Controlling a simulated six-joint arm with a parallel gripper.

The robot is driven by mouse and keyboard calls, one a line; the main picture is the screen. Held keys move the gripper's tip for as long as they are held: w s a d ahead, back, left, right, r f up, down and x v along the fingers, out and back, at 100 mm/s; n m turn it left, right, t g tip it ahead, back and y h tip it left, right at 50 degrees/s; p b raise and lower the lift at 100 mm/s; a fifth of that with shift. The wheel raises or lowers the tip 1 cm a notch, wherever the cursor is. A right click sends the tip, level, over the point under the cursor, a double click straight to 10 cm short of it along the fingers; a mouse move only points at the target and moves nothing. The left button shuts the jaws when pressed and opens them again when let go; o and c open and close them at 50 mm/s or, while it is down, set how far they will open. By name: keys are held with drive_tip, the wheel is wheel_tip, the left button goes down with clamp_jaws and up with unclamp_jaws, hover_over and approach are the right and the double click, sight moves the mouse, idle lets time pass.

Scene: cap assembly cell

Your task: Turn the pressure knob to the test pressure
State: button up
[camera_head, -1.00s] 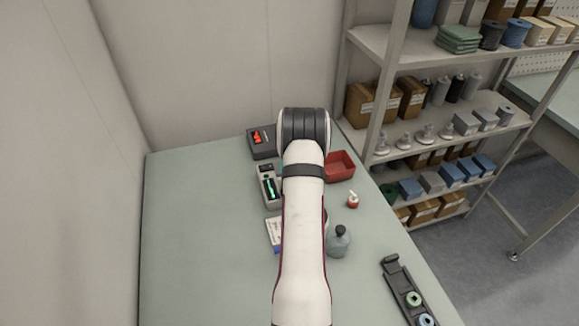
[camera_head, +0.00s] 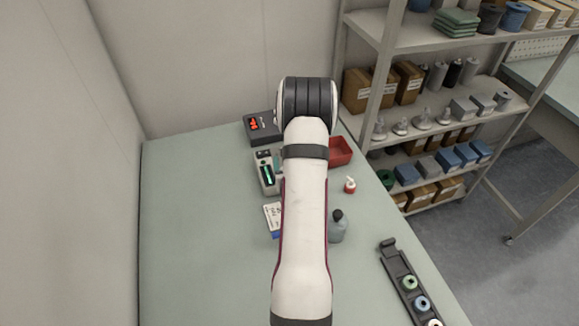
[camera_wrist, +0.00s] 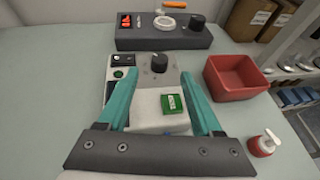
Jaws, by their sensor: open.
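In the wrist view a black knob (camera_wrist: 160,62) stands on a light grey device (camera_wrist: 168,82), beyond and between my gripper's fingertips. A second black knob (camera_wrist: 198,22) sits at the right of a dark grey box (camera_wrist: 165,40) with a red lit display. I cannot tell from labels which is the pressure knob. My gripper (camera_wrist: 161,78) has two teal fingers spread wide, with nothing between them gripped. A green square block (camera_wrist: 174,104) with a white label lies on a pale surface between the fingers.
A red bin (camera_wrist: 237,76) stands right of the grey device. A small red bottle with white pump (camera_wrist: 263,144) is nearer. In the head view a grey bottle (camera_head: 337,229) stands beside my arm, and a dark rack (camera_head: 404,282) lies front right. The table's left side is clear.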

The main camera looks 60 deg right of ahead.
drive_tip(key=v, duration=0.5)
drive_tip(key=shift+s+a+r, duration=0.1)
drive_tip(key=shift+s+a, duration=0.05)
drive_tip(key=shift+a, duration=0.1)
